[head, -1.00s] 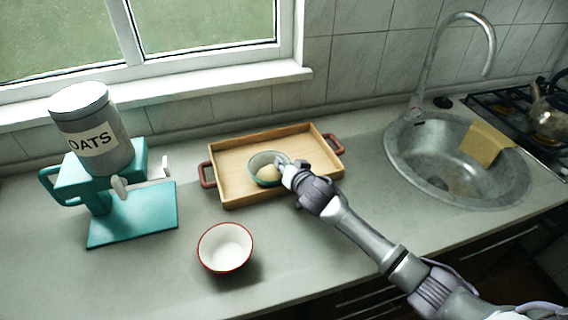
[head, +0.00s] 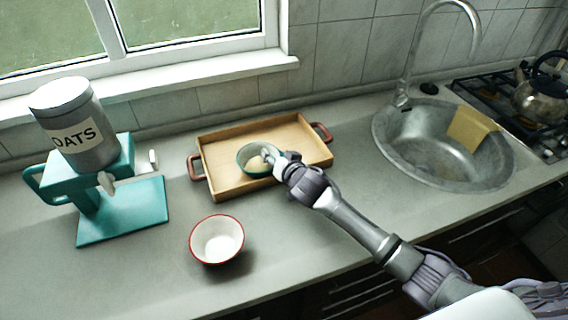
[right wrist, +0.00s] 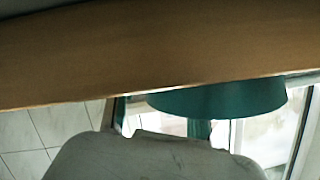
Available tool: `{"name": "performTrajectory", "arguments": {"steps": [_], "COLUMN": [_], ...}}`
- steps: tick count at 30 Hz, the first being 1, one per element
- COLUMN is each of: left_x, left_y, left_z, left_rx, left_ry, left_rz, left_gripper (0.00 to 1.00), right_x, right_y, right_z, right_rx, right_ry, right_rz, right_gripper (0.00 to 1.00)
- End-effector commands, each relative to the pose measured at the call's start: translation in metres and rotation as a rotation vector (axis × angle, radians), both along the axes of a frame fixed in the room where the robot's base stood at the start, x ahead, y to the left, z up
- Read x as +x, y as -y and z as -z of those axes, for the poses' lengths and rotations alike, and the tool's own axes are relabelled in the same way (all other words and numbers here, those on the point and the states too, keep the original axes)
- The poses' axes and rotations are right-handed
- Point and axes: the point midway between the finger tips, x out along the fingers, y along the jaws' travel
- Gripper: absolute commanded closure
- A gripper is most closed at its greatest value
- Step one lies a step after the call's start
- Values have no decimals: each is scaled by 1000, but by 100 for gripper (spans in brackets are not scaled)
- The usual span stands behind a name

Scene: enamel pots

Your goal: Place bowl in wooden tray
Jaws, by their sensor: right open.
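A teal-rimmed bowl (head: 246,167) sits inside the wooden tray (head: 222,181) in the head view, near the tray's front side. A pale, rounded patch shows in the bowl; I cannot tell what it is. My right gripper (head: 268,156) is open at the bowl's right rim, with its fingertips over the bowl. Whether it touches the bowl is unclear. A second bowl, white with a red rim (head: 217,240), stands upright on the counter in front of the tray. The right wrist view shows a brown wooden surface (right wrist: 150,50) and a teal shape (right wrist: 220,98). My left gripper is out of view.
A teal dispenser (head: 120,213) with an oats canister (head: 75,130) stands at the left. The counter is clear between dispenser and tray.

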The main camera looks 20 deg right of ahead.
Motion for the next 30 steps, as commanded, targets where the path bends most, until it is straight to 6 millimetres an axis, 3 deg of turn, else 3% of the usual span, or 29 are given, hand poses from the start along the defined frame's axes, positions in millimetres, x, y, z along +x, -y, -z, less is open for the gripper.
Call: {"name": "performTrajectory", "arguments": {"steps": [9,15,21,30], "left_x": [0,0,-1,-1], "left_y": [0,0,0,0], "left_z": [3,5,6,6], "left_rx": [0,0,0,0], "left_ry": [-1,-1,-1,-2], "left_rz": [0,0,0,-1], "left_gripper": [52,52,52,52], "right_x": [-59,-88,-100,-100], "right_y": [10,15,17,17], "right_z": [-19,-29,-35,-36], "right_rx": [2,1,0,0], "right_ry": [1,0,1,1], "right_rz": [-1,0,0,0], "right_gripper": [58,58,58,58]}}
